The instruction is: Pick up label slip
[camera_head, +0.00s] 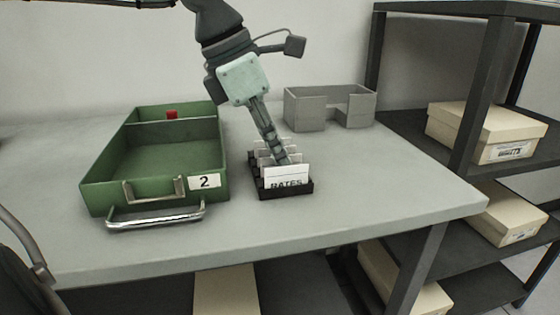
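White label slips stand upright in a small black rack (290,192) on the table. The front slip (287,176) reads "RATES"; other slips (268,146) show behind it, partly covered. My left gripper (283,158) reaches down from above, with its fingertips among the slips just behind the front one. The fingers look close together, but the front slip and the viewing angle hide whether they are shut on a slip. My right gripper is not in view.
A green drawer (105,170) marked "2", with a metal handle and a small red block (171,114), stands left of the rack. A grey open bin (305,110) stands behind right. Shelves with cream boxes (465,130) stand at the right. The table's front right is clear.

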